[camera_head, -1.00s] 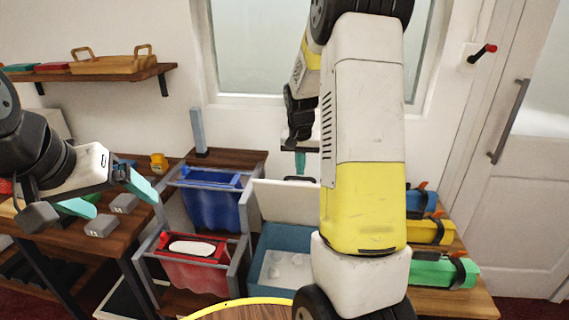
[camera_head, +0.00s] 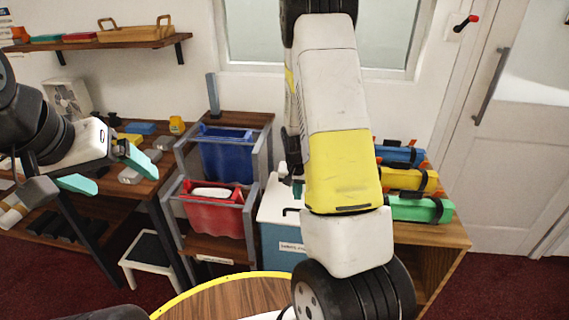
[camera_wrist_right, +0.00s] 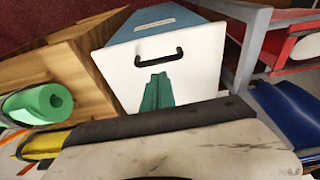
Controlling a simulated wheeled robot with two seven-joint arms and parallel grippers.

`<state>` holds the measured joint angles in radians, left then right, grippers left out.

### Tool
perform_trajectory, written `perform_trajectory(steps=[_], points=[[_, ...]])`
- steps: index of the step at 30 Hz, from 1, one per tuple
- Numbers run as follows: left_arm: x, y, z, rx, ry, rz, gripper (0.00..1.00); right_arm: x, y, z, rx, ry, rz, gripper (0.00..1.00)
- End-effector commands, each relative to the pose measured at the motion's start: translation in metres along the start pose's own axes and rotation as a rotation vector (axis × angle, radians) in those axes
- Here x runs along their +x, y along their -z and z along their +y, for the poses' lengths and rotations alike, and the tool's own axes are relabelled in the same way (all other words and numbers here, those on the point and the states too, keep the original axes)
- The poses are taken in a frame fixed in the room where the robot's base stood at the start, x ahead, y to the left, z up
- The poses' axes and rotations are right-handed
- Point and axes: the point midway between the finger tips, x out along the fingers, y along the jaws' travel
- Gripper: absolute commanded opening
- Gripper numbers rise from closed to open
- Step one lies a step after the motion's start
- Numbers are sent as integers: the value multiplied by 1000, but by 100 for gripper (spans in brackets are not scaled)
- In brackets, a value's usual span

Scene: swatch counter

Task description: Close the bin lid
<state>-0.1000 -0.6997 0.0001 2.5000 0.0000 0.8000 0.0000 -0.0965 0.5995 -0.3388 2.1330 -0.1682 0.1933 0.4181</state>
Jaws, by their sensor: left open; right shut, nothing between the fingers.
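The bin (camera_head: 272,238) has a blue body with a white label on its front. Its white lid (camera_head: 272,203) lies flat over the top, with a black handle at the front edge; I see no gap along the visible front edge. In the right wrist view the lid (camera_wrist_right: 198,72) and its black handle (camera_wrist_right: 145,60) show clearly. My right gripper (camera_wrist_right: 157,82) is shut and empty, its teal fingers over the lid behind the handle; I cannot tell if they touch it. My right arm hides part of the lid in the head view. My left gripper (camera_head: 108,171) is open and empty, over the left table.
A rack holding a blue bin (camera_head: 226,160) and a red bin (camera_head: 213,215) stands left of the lidded bin. Blue, yellow and green rolls (camera_head: 420,209) lie on a wooden cabinet (camera_head: 430,235) to the right. A white stool (camera_head: 155,262) stands on the floor at left.

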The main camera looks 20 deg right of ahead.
Motion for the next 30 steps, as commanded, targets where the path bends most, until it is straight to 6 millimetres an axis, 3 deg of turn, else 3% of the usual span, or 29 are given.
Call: perform_trajectory(steps=[4,12,19,30], points=[[0,0,0,0,0,0,91,23,-21,-1,-7,-6,85,0],[0,0,0,0,0,0,91,52,-35,0,0,-4,131,0],[0,0,0,0,0,0,91,63,-40,-1,-1,-2,132,0],[0,0,0,0,0,0,91,65,-40,-1,0,-1,133,0]])
